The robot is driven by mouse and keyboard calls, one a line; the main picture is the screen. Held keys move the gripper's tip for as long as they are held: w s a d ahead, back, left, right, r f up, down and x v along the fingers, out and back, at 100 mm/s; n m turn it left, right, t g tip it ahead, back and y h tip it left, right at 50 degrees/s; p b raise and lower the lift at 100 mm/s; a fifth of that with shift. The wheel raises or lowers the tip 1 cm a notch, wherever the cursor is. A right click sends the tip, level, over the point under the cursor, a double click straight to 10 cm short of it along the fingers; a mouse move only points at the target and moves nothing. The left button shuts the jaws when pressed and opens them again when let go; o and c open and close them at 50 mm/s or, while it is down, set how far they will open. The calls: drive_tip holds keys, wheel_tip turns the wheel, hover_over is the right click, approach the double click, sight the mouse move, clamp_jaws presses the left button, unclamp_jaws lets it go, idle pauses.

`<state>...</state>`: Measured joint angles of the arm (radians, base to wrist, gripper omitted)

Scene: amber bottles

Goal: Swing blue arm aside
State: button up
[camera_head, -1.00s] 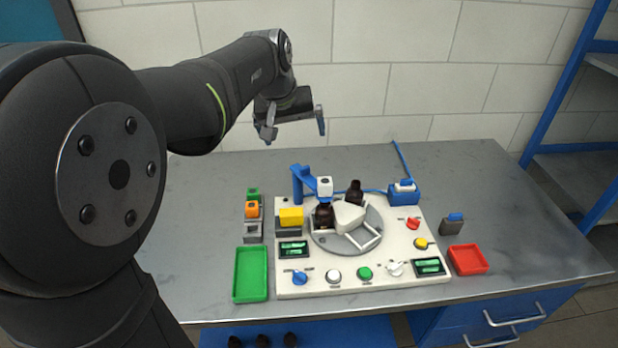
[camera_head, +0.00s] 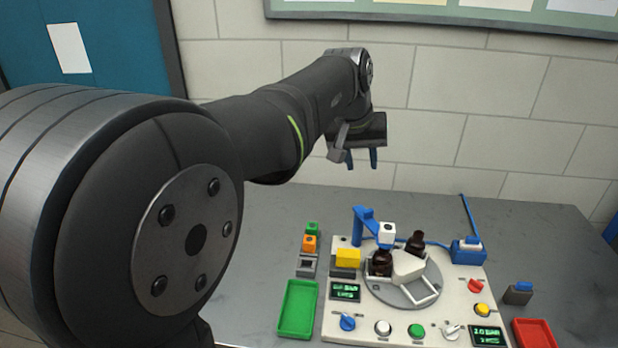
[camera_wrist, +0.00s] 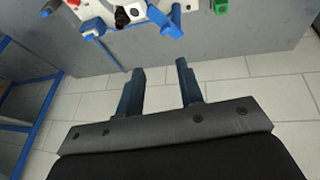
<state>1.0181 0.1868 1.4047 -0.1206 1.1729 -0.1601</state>
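The blue arm (camera_head: 366,222) is a post at the back left of the white panel, with a blue bar reaching right to a white head (camera_head: 387,232). The head is over the near-left amber bottle (camera_head: 380,262) on the grey turntable (camera_head: 398,294). A second amber bottle (camera_head: 415,243) stands at the turntable's back. My gripper (camera_head: 361,159) is in the air above and behind the panel, apart from the blue arm, with its fingers apart and nothing between them. In the wrist view, the open fingers (camera_wrist: 160,80) point towards the blue arm (camera_wrist: 163,20) at the top.
The white panel (camera_head: 341,314) carries knobs, buttons and displays. A green tray (camera_head: 298,308) lies to its left and a red tray (camera_head: 534,335) to its right. A blue box (camera_head: 467,252) with a cable stands at the back right. Coloured blocks (camera_head: 311,238) stand left of the panel.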

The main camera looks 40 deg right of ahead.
sight(368, 210)
drive_tip(key=w+d+f+m+g+y, duration=0.1)
drive_tip(key=w+d+f+m+y, duration=0.1)
drive_tip(key=d+m, duration=0.35)
drive_tip(key=w+d+f+m+y, duration=0.1)
drive_tip(key=w+d+m+y, duration=0.15)
drive_tip(key=d+m, duration=0.3)
drive_tip(key=f, duration=1.1)
drive_tip(key=a+f, duration=0.1)
drive_tip(key=f, duration=0.5)
drive_tip(key=shift+w+f, duration=0.1)
drive_tip(key=shift+f, duration=0.25)
clamp_jaws()
